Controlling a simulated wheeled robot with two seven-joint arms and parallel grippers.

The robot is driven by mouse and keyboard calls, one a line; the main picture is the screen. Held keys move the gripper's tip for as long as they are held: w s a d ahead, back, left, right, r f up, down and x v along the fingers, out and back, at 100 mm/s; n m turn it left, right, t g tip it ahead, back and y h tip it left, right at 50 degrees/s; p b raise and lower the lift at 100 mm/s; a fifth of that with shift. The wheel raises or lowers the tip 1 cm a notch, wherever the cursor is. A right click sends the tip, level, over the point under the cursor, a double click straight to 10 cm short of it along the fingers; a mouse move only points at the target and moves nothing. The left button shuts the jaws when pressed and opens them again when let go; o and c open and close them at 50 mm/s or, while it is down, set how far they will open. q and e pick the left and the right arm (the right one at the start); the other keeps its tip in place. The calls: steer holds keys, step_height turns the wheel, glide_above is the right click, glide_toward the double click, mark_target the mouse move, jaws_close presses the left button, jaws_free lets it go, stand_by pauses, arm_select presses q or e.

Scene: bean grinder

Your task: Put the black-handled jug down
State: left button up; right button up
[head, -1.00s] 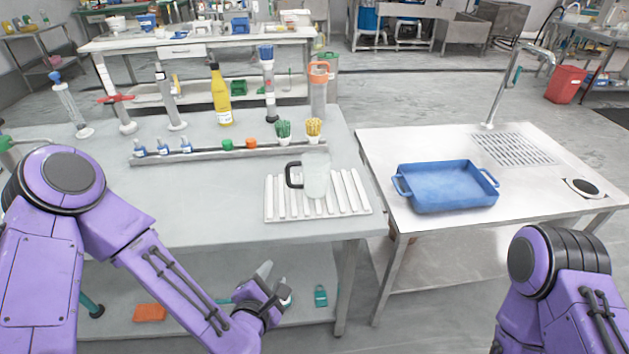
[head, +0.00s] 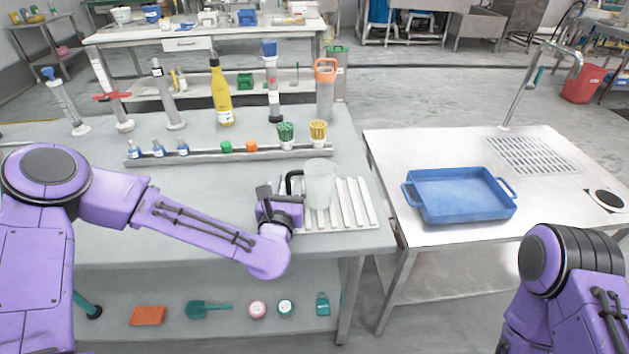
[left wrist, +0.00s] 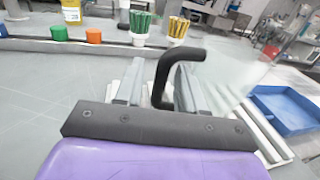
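The jug (head: 319,184) is clear and frosted with a black handle (head: 291,182) on its left side. It stands upright on the white ribbed rack (head: 357,206) near the table's right front edge. My left gripper (head: 272,192) is at the handle. In the left wrist view, the black handle (left wrist: 164,75) lies between the two grey fingers (left wrist: 157,85), which stand apart on either side of it. The jug body (left wrist: 228,82) is to the right there. I see a gap between the fingers and the handle. My right gripper is out of view.
The blue tray (head: 460,196) stands on the steel sink table to the right. A long holder (head: 200,158) with small bottles and green and yellow bundles lies behind the jug. A yellow bottle (head: 220,95) and an orange-topped cylinder (head: 325,92) stand further back.

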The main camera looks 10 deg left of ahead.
arm_select(q)
steer(key=shift+w, duration=0.3)
jaws_close()
steer(key=shift+r, duration=0.15)
